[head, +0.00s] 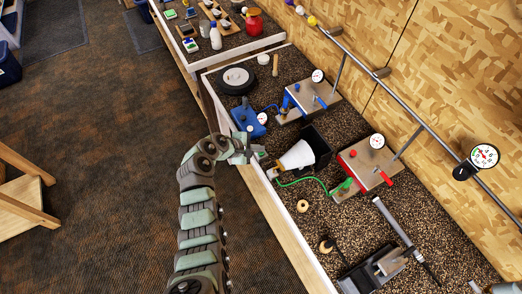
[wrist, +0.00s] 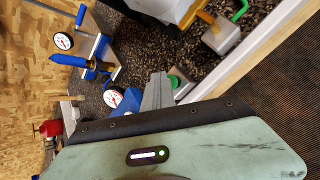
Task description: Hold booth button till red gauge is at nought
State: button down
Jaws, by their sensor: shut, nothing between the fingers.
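My gripper (head: 250,152) is shut and empty at the bench's front edge, left of the white cone. In the wrist view its fingertips (wrist: 158,92) are beside a small green button-like part (wrist: 176,81); I cannot tell whether they touch it. A white-faced gauge (head: 377,141) stands on the red-sided metal box (head: 366,165), its reading too small to tell. A larger gauge (head: 484,156) with a red needle is on the wall rail. The white cone (head: 297,156) points into a black box (head: 317,143). I cannot tell which part is the booth button.
A blue box with a gauge (head: 262,118) is just behind my gripper; its dial also shows in the wrist view (wrist: 112,98). A second metal box (head: 313,96) with a blue handle stands further back. A green hose (head: 303,180) runs across the gravel-like bench top. A wooden stool (head: 22,200) is at left.

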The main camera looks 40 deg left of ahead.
jog(key=shift+r+p, duration=0.95)
jog(key=shift+p, duration=0.05)
notch_tip(320, 180, up, 5)
jog(key=p, duration=0.4)
jog(key=shift+p, duration=0.3)
